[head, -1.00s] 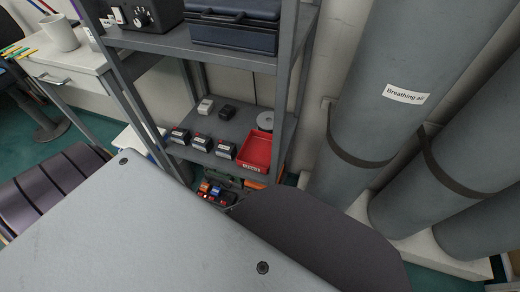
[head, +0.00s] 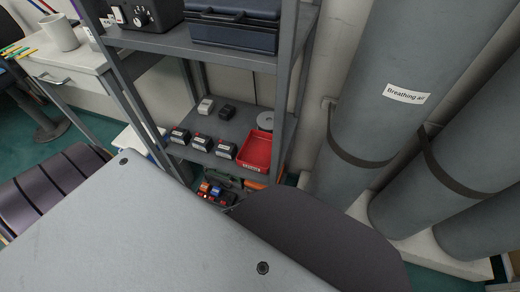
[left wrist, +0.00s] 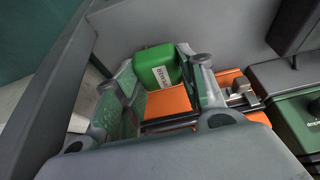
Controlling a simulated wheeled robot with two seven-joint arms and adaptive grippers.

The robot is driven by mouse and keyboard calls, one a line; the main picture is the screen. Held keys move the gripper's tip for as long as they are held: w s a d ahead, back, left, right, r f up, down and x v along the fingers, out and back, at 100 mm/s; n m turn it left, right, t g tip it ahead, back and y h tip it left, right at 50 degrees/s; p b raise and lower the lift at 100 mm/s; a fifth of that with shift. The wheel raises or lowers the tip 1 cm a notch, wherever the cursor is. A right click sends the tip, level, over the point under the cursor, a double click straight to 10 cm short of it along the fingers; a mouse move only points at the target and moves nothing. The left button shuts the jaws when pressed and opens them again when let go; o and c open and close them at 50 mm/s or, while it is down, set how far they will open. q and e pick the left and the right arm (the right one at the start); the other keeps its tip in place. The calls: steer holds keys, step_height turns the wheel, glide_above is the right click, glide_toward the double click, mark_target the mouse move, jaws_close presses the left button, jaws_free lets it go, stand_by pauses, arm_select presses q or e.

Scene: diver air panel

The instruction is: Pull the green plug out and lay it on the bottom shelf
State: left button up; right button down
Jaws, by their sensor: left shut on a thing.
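In the left wrist view the green plug (left wrist: 155,70) is a bright green block with a white label, its print too small to read surely. My left gripper (left wrist: 158,72) has its fingertips on either side of it and is shut on it. An orange surface (left wrist: 170,105) lies under and beside the plug; I cannot tell whether the plug touches it. In the head view the bottom shelf area (head: 218,193) is mostly hidden behind large grey surfaces in front. Neither the plug nor my left gripper can be made out there. My right gripper is not in view.
The middle shelf (head: 225,118) holds several small dark boxes, a red tray (head: 258,150) and a grey disc (head: 265,120). A dark case (head: 235,25) stands above. Large grey cylinders (head: 400,95) stand at right. A dark green box (left wrist: 300,115) is beside the gripper.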

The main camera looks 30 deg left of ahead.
arm_select(q)
steer(key=shift+f, duration=0.1)
steer(key=o, duration=1.1)
steer(key=shift+o, duration=0.6)
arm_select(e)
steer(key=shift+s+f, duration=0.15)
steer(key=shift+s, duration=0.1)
arm_select(q)
steer(key=shift+r, duration=0.2)
steer(key=shift+r, duration=0.65)
step_height(320, 180, up, 8)
steer(key=shift+r, duration=0.15)
